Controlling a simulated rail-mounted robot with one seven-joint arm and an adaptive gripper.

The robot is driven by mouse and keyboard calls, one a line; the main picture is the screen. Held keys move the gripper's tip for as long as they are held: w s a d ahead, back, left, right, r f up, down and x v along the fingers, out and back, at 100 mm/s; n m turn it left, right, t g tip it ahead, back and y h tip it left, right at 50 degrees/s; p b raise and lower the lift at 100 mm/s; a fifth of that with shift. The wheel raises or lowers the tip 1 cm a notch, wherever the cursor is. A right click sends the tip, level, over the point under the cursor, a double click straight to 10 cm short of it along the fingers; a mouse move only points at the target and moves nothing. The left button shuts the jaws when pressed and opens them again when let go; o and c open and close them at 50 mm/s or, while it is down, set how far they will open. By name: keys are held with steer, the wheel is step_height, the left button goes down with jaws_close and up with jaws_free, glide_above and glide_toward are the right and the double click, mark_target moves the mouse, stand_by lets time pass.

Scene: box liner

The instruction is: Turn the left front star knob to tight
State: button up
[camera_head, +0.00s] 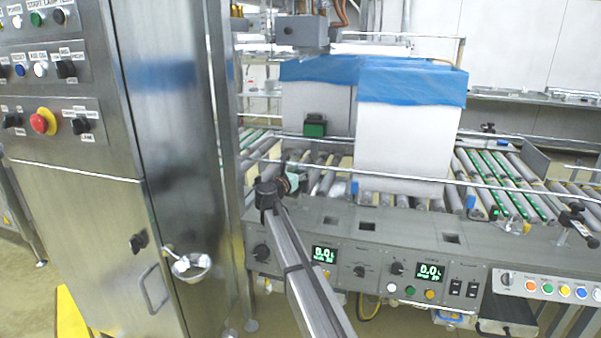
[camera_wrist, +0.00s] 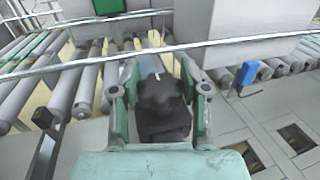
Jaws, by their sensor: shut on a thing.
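The left front star knob (camera_wrist: 158,97) is a dark lobed knob in the middle of the wrist view. My gripper (camera_wrist: 158,92) is shut on it, with one green-and-grey finger on its left and one on its right. In the head view my gripper (camera_head: 288,182) is at the left front corner of the roller conveyor, at the end of my arm. There the knob is mostly hidden by my gripper. A light pointer mark shows just beyond the knob in the wrist view. The tight and loose marks cannot be read.
Guard rails (camera_head: 330,166) run just beyond the knob. A white box with a blue liner (camera_head: 405,130) stands on the rollers to the right. A steel cabinet (camera_head: 165,130) stands close on the left. A control panel (camera_head: 350,262) with displays lies below.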

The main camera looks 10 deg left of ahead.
steer(key=o, duration=1.2)
steer(key=shift+w, duration=0.1)
steer(key=shift+c, duration=0.2)
steer(key=shift+s, duration=0.2)
steer(key=v, duration=1.1)
steer(key=shift+s+a, duration=0.2)
steer(key=shift+s, duration=0.15)
